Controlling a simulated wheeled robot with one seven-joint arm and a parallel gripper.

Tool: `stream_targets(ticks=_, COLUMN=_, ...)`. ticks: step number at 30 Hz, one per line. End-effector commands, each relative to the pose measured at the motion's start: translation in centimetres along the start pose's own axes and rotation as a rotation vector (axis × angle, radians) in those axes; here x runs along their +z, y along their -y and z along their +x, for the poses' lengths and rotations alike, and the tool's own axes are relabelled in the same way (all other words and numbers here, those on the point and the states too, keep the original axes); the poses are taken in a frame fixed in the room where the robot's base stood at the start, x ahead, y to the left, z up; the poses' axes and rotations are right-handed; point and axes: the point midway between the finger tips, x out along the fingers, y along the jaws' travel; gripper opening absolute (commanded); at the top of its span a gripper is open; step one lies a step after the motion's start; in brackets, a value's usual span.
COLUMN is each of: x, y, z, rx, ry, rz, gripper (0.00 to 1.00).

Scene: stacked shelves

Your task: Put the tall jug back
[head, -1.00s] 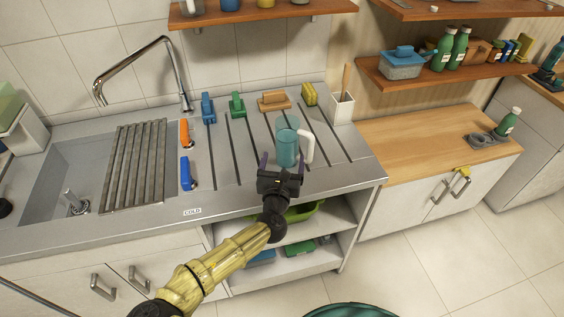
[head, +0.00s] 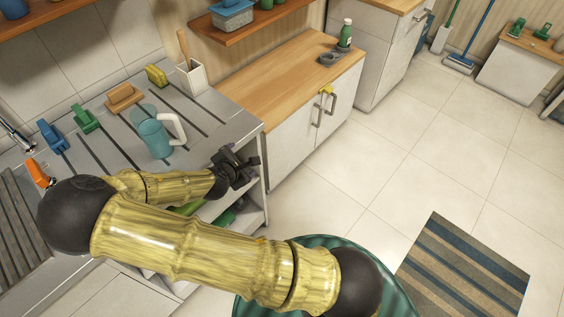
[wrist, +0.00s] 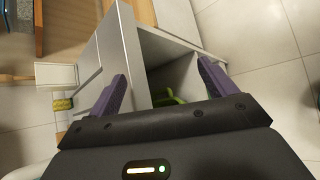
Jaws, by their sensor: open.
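The tall jug (head: 153,138) is a teal, see-through vessel with a pale handle on its right side. It stands upright on the grooved metal drainboard (head: 203,118), near the front edge. My gripper (head: 240,160) is apart from the jug, to its right, by the counter's front right corner. In the wrist view its two purple fingers (wrist: 163,88) are spread with nothing between them. Past them show the counter end and the open shelf space below. I cannot clearly make out the jug's body in the wrist view.
A wall shelf (head: 240,38) with a lidded blue container (head: 232,14) hangs above a wooden counter (head: 275,72). A striped mat (head: 463,272) lies on open tiled floor.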

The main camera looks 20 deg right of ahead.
Motion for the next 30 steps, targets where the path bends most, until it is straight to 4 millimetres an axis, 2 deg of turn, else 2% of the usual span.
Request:
stream_targets(ticks=4, x=1.6, y=3.2, z=-0.4, rx=-0.208, ry=-0.061, rz=0.309, gripper=0.84)
stream_targets(ticks=9, x=3.1, y=5.3, z=-2.3, rx=-0.413, ry=-0.110, rz=0.645, gripper=0.84)
stream_targets(ticks=17, x=6.1, y=5.7, z=-7.0, rx=-0.648, ry=-0.149, rz=1.100, gripper=0.84)
stream_targets(ticks=24, x=10.5, y=5.2, z=-12.1, rx=-0.774, ry=-0.133, rz=1.452, gripper=0.84)
stream_targets(ticks=30, x=14.0, y=5.5, z=-15.8, rx=-0.808, ry=-0.073, rz=1.677, gripper=0.84)
